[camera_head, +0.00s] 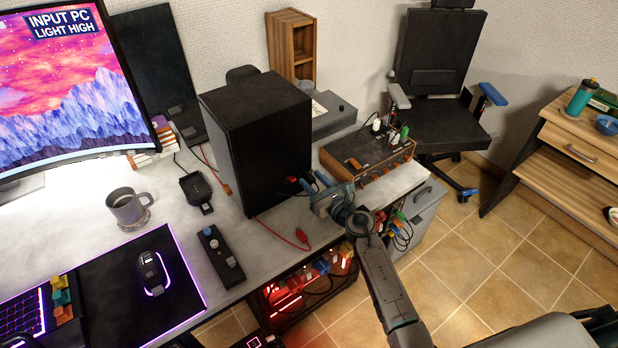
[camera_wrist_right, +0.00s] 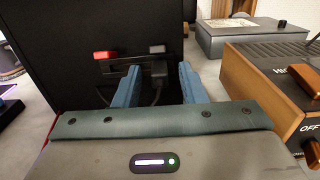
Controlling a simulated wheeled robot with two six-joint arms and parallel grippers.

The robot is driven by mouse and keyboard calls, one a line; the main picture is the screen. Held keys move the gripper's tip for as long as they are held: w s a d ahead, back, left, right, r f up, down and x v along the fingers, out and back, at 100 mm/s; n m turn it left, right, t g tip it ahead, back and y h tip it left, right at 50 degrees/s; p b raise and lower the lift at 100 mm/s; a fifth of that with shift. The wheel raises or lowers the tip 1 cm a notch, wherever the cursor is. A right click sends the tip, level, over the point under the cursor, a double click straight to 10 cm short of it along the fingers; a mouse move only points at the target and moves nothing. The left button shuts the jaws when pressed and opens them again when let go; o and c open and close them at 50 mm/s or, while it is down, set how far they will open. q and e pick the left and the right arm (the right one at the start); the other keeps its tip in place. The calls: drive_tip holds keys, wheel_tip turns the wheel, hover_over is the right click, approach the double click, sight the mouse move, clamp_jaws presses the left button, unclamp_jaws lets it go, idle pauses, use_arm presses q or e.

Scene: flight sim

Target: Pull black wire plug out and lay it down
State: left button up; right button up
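The black box (camera_head: 255,135) stands upright on the desk, its socket face turned toward my right gripper. In the right wrist view a black plug (camera_wrist_right: 158,73) sits in this face, with a dark cable hanging below it. My right gripper (camera_head: 316,184) is at that face, and its two blue fingers (camera_wrist_right: 159,69) are open on either side of the black plug. I cannot tell if they touch it. A red plug (camera_wrist_right: 105,55) and a grey piece (camera_wrist_right: 157,48) are on the same face. My left gripper is not in view.
A wooden-sided control box (camera_head: 368,160) stands close to the right of the gripper. A loose red cable end (camera_head: 302,236) lies on the desk's front edge. A mug (camera_head: 128,207) and a small switch strip (camera_head: 220,254) are farther left. Bare desk shows between them.

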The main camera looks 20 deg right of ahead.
sight(314, 181)
drive_tip(key=shift+w+a, duration=0.1)
drive_tip(key=shift+w, duration=0.1)
idle(0.7)
clamp_jaws()
drive_tip(key=shift+s, duration=0.1)
drive_tip(key=shift+s, duration=0.15)
drive_tip(key=shift+v, duration=2.8)
